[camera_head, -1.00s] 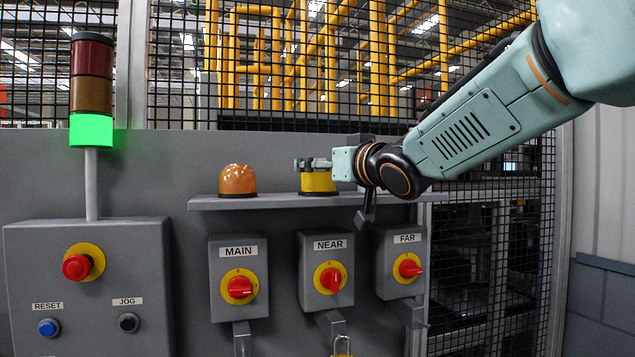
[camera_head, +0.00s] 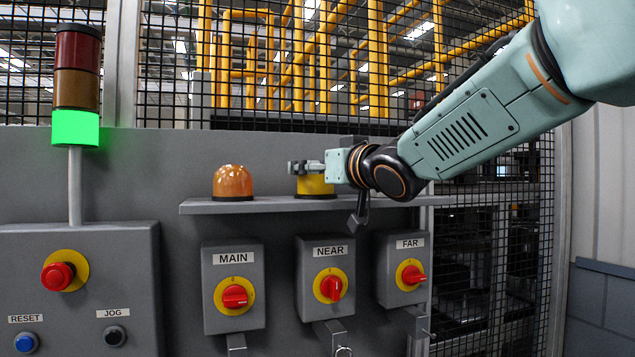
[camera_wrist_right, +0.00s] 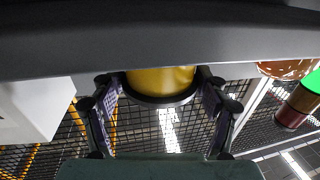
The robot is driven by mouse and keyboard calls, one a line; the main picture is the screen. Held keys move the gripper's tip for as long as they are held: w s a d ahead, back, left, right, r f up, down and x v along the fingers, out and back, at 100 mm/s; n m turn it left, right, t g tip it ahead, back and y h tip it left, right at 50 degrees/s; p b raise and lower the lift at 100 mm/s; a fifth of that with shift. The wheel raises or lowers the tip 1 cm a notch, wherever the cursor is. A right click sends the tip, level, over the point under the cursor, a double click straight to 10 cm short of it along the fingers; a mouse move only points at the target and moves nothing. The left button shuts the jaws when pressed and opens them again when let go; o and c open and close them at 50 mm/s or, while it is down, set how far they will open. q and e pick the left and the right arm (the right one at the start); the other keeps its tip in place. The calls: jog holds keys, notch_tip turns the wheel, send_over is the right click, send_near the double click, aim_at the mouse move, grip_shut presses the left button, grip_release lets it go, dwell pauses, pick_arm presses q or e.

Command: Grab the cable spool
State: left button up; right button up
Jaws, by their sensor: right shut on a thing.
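The cable spool, a yellow cylinder (camera_head: 316,186) with a dark rim at its base, stands upright on the grey shelf in the head view. My right gripper (camera_head: 306,167) reaches it from the right, at the spool's upper part. In the right wrist view the yellow spool (camera_wrist_right: 160,80) with its dark round rim sits between the two fingers of my right gripper (camera_wrist_right: 164,84), which is shut on it. The gripper hides the spool's top in the head view. My left gripper is in neither view.
An orange dome lamp (camera_head: 233,182) stands on the shelf (camera_head: 262,205) left of the spool. Below hang switch boxes marked MAIN (camera_head: 233,287), NEAR (camera_head: 326,277) and FAR (camera_head: 401,270). A signal tower (camera_head: 76,90) stands at left. Wire fencing (camera_head: 500,250) is behind.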

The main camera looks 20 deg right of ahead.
jog(key=shift+d+f, duration=0.1)
jog(key=shift+d, duration=0.05)
jog(key=c, duration=0.3)
jog(key=shift+w+a, duration=0.15)
jog(key=shift+a, duration=0.1)
jog(key=c, duration=0.3)
jog(key=shift+c, duration=1.1)
jog(key=shift+r, duration=0.2)
notch_tip(320, 180, up, 9)
jog(key=p, duration=0.5)
jog(key=shift+r, duration=0.1)
jog(key=shift+r+p, duration=0.25)
jog(key=shift+p, duration=0.05)
